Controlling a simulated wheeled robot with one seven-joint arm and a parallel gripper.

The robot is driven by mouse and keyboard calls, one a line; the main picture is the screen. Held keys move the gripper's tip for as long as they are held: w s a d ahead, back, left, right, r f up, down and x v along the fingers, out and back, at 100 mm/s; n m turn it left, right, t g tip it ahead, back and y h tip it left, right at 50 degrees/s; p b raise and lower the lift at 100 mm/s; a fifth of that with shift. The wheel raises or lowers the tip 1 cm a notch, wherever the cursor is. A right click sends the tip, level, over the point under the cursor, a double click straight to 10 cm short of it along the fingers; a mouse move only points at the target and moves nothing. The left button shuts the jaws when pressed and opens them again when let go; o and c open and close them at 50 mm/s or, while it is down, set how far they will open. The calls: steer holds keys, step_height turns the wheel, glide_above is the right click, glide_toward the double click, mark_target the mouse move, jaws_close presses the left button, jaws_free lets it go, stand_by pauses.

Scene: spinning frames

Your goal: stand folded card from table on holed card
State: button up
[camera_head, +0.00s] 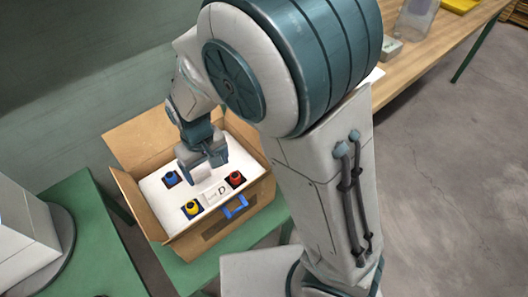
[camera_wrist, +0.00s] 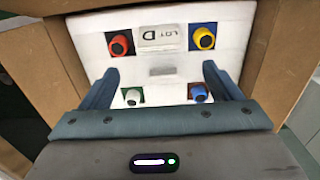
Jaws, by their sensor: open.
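The holed card (camera_head: 163,190) is a white sheet inside an open cardboard box; it also fills the upper wrist view (camera_wrist: 100,73). Red, yellow, blue and white spools sit in its square holes. The folded card (camera_head: 215,191), white and marked D, rests on it between the red and yellow spools. In the wrist view the folded card (camera_wrist: 161,37) shows its LOT D print upside down. My gripper (camera_head: 206,163) is open and empty above the holed card, with the folded card beyond its fingertips (camera_wrist: 159,72). The white spool is hidden in the head view.
The cardboard box (camera_head: 140,142) has its flaps spread outward and stands on a green table (camera_head: 88,232). A wooden table (camera_head: 432,50) at upper right holds a clear container (camera_head: 416,18).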

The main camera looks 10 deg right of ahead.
steer(key=s+d+r+m, duration=0.2)
steer(key=d+r, duration=0.2)
steer(key=d, duration=0.3)
steer(key=s+d+r+m+t, duration=0.1)
steer(key=s+d+r+m, duration=0.1)
steer(key=d, duration=0.6)
steer(key=s+d+r+m+t, duration=0.1)
steer(key=s+d+r+m, duration=0.1)
steer(key=d+r, duration=0.4)
steer(key=shift+s+d, duration=0.8)
steer(key=shift+d, duration=0.05)
steer(key=shift+r, duration=0.1)
